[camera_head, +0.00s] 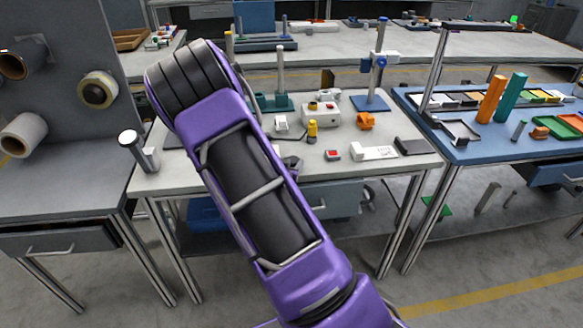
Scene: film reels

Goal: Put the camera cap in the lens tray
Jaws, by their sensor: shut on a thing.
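My purple and black arm crosses the middle of the head view, rising from the bottom right to a bend at the upper left. My gripper is not visible; the arm hides what lies behind it. I cannot make out the camera cap. A shallow grey tray (460,131) with a dark rim lies at the left end of the blue table; it may be the lens tray, but I cannot be sure.
The grey workbench (395,128) holds a white box (320,116), a yellow bottle (312,132), an orange part (366,121) and a post on a blue base (370,103). Orange and teal posts (511,98) stand on the blue table (480,150). Rolls (98,89) hang at left.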

